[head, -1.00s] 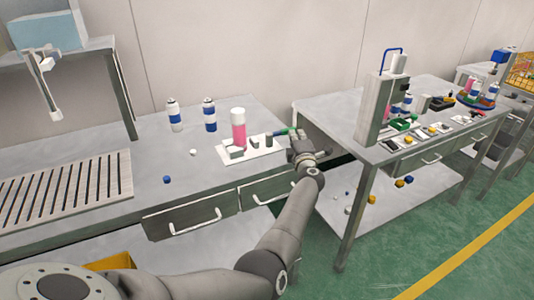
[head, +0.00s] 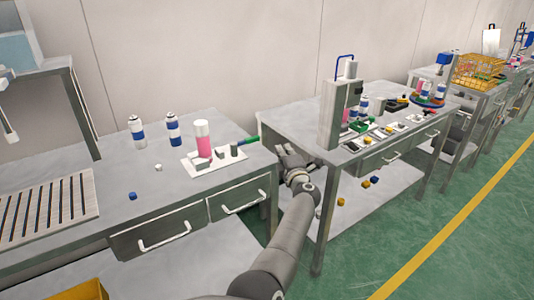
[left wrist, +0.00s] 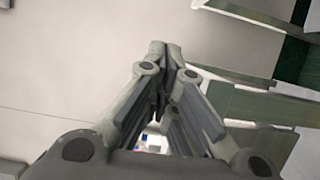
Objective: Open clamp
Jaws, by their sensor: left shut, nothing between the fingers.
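The clamp is on a white base plate (head: 216,160) on the left table. Its green handle (head: 248,141) sticks out to the right, toward the table edge. A pink can with a white top (head: 203,139) stands upright on the plate beside grey blocks. My left gripper (head: 284,152) is shut and empty, to the right of the handle's end and apart from it, over the gap between the tables. In the left wrist view its fingers (left wrist: 165,52) come together, and I cannot make out the clamp there. My right gripper is not in view.
Two blue-and-white cans (head: 172,130) stand behind the plate. A white cap (head: 158,167) and a blue cap (head: 133,196) lie on the table. The right table (head: 290,117) carries a tall grey machine (head: 334,112) near my left arm. Yellow and blue pieces lie on its lower shelf.

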